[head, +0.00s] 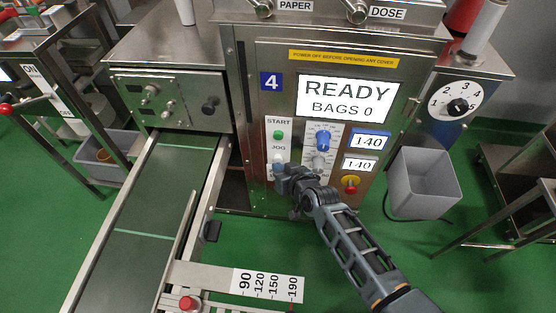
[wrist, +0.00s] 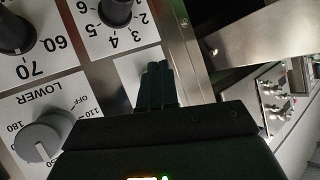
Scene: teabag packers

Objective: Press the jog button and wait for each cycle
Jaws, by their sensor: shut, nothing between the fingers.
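The packer's front panel carries a display (head: 347,98) that reads READY and BAGS 0. Below it is a white strip with a green START button (head: 278,135) and the JOG label (head: 278,147) under that. My gripper (head: 279,170) is at the lower part of this strip, just below the JOG label, and covers most of what is there. In the wrist view my gripper's fingers (wrist: 157,80) are together and empty, pointing at a white plate (wrist: 128,70) on the panel. The jog button itself is hidden behind the fingers there, and I cannot tell whether they touch it.
Blue and grey knobs (head: 322,141) and two 140 readouts (head: 371,141) sit right of the strip. A red stop button (head: 350,184) is lower right. A green conveyor (head: 150,220) runs at the left. A grey bin (head: 423,183) stands at the right.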

